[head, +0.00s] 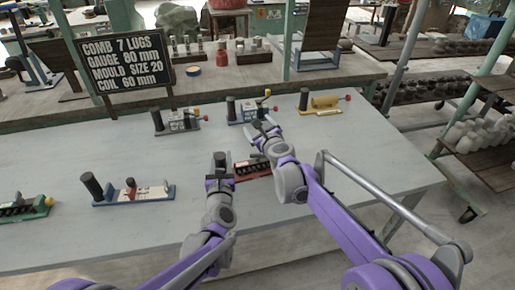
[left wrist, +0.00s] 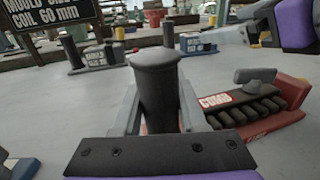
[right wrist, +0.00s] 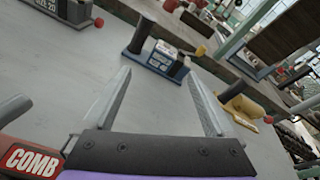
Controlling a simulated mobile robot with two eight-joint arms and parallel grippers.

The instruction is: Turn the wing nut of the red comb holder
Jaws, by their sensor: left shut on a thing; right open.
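The red comb holder (head: 252,169) lies on the grey table, partly hidden behind my arms in the head view. The left wrist view shows its red body with the COMB label (left wrist: 222,100), a row of dark ribs and a grey wing-shaped nut (left wrist: 255,76) on top. My left gripper (head: 220,162) is shut on the holder's dark upright post (left wrist: 157,85), a finger on each side. My right gripper (head: 263,127) is open and empty, above the table beyond the holder.
A blue holder (head: 250,115), a yellow-topped holder (head: 321,104) and a grey holder (head: 176,122) stand along the back. Another blue-based holder (head: 135,194) and a green holder (head: 22,211) are at left. A black sign (head: 120,62) stands behind. Table between is clear.

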